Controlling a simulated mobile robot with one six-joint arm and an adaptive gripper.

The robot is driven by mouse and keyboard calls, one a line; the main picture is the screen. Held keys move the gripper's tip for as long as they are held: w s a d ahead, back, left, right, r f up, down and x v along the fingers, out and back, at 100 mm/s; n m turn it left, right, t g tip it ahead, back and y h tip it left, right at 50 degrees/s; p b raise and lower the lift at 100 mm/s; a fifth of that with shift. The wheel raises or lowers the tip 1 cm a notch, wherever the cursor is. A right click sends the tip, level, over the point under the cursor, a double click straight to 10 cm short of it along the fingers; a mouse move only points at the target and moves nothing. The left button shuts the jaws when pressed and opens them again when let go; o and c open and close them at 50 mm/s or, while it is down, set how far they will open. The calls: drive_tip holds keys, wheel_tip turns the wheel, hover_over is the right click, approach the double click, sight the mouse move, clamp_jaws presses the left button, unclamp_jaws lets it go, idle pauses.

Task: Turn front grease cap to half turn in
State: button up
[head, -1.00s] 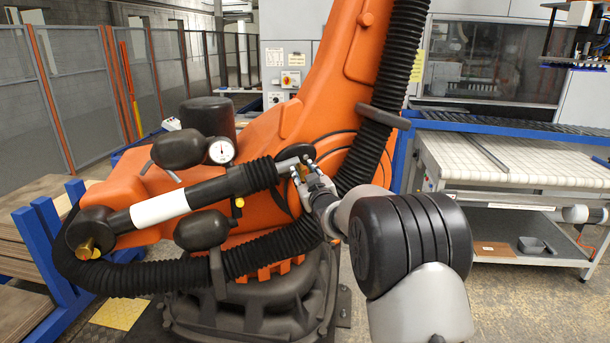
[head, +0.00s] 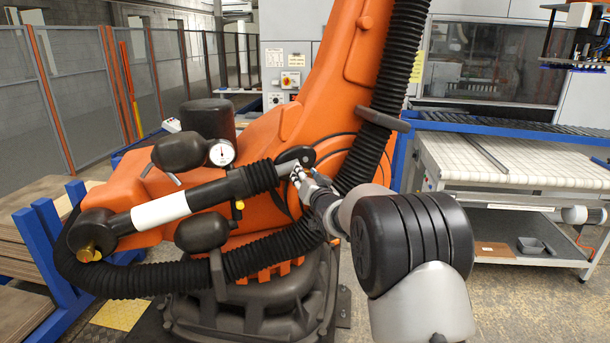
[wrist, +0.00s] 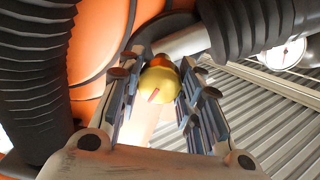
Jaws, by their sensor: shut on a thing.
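The front grease cap (wrist: 157,88) is a rounded yellow cap with a short red mark, at the eye end of the orange robot's cylinder. The mark slants slightly in the wrist view. My gripper (wrist: 160,84) has one finger on each side of the cap and is shut on it. In the head view my gripper (head: 297,173) is at the upper right end of the black cylinder (head: 252,178) with its white band. There my fingers hide the cap. A second, brass-coloured cap (head: 88,251) sits at the cylinder's lower left end.
The orange robot arm (head: 340,75) rises behind my gripper. A ribbed black hose (head: 400,75) runs close on the right, and another hose (head: 150,279) curves below. A round gauge (head: 221,153) and dark accumulators (head: 180,151) stand left. A white conveyor table (head: 500,160) is at right.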

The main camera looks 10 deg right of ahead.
drive_tip(key=m+p, duration=0.2)
drive_tip(key=m, duration=0.2)
drive_tip(key=shift+r+m+y, duration=0.15)
drive_tip(key=shift+m+y, duration=0.15)
drive_tip(key=m+p, duration=0.3)
drive_tip(key=m, duration=0.1)
drive_tip(key=shift+g, duration=0.3)
drive_tip(key=m+p, duration=0.2)
drive_tip(key=m, duration=0.2)
drive_tip(key=shift+m+y+p, duration=0.3)
drive_tip(key=m+p, duration=0.2)
drive_tip(key=m, duration=0.2)
drive_tip(key=shift+d+y, duration=0.1)
drive_tip(key=shift+y, duration=0.2)
drive_tip(key=m+p, duration=0.1)
drive_tip(key=m, duration=0.2)
drive_tip(key=shift+m, duration=0.4)
drive_tip(key=m+p, duration=0.1)
drive_tip(key=p, duration=0.1)
drive_tip(key=shift+m+p, duration=0.3)
drive_tip(key=shift+m, duration=0.1)
drive_tip(key=m+p, duration=0.2)
drive_tip(key=p, duration=0.4)
drive_tip(key=shift+r, duration=0.1)
drive_tip(key=m+p, duration=0.1)
drive_tip(key=p, duration=0.4)
drive_tip(key=shift+f+p, duration=0.25)
drive_tip(key=shift+p, duration=0.4)
